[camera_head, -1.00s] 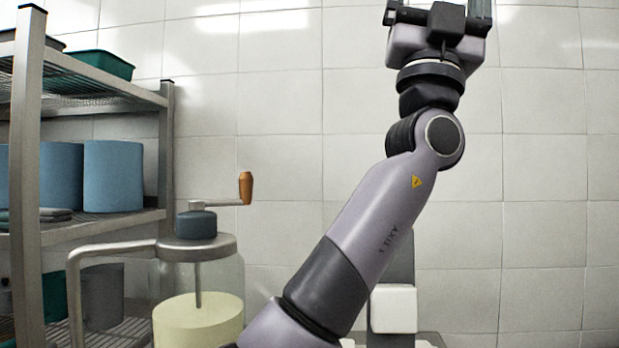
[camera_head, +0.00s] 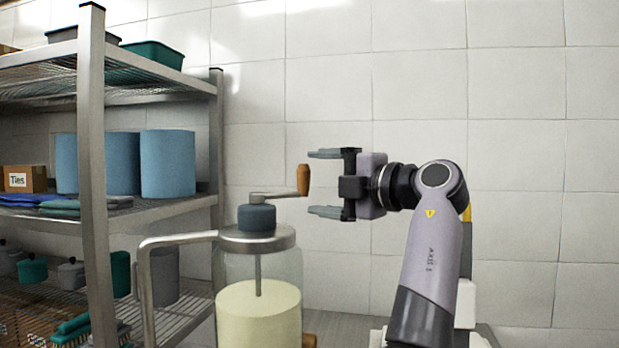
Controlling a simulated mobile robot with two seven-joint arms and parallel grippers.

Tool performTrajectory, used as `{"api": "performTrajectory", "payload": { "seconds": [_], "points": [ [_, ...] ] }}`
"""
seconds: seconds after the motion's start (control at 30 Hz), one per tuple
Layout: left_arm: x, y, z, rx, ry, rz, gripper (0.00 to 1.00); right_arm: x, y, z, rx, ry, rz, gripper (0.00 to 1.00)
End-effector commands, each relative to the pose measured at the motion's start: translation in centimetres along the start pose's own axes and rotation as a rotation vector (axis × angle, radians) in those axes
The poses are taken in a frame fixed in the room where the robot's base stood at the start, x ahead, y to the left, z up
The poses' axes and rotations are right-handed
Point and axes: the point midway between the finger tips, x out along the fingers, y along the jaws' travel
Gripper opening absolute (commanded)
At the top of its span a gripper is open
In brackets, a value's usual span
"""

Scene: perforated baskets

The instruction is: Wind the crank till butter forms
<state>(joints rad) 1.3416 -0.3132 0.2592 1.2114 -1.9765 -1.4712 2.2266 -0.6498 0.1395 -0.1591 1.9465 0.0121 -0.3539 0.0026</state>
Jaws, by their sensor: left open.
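The churn is a glass jar (camera_head: 258,318) with pale yellow contents, a metal lid (camera_head: 278,238) and a dark gear hub on top. From the hub a metal crank arm (camera_head: 272,195) runs right to an upright wooden crank handle (camera_head: 304,180). My left gripper (camera_head: 318,183) is open and empty, pointing left. In the picture the handle stands at the opening of its fingers, one finger above its height and one below. I cannot tell the depth between them. My right gripper is not in view.
A metal frame handle (camera_head: 147,275) stands off the churn's left side. A wire shelf rack (camera_head: 93,150) at the left holds blue rolls (camera_head: 168,165), a small box (camera_head: 25,179), cloths and bins.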

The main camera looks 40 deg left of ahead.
Motion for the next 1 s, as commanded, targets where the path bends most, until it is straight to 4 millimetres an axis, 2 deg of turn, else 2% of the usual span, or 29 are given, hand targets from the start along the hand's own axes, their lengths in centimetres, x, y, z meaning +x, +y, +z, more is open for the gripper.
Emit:
{"api": "performTrajectory", "payload": {
  "seconds": [0.1,0.3,0.63,0.87,0.9,1.0],
  "points": [
    [2.0,0.2,0.0,0.000,0.001,0.001,0.87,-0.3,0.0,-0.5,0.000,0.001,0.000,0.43],
    [4.1,0.2,0.0,0.000,0.000,0.003,0.87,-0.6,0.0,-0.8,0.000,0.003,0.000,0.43],
    [4.5,0.2,0.0,0.000,-0.001,0.005,0.87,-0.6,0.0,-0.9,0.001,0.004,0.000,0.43],
    [4.5,0.2,0.0,0.000,-0.002,0.006,0.12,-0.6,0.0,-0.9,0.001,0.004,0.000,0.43],
    [4.5,0.2,0.0,0.000,-0.002,0.006,0.10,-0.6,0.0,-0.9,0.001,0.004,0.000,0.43],
    [4.5,0.3,0.0,0.000,-0.002,0.007,0.10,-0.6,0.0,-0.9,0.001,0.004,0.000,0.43]
  ]
}}
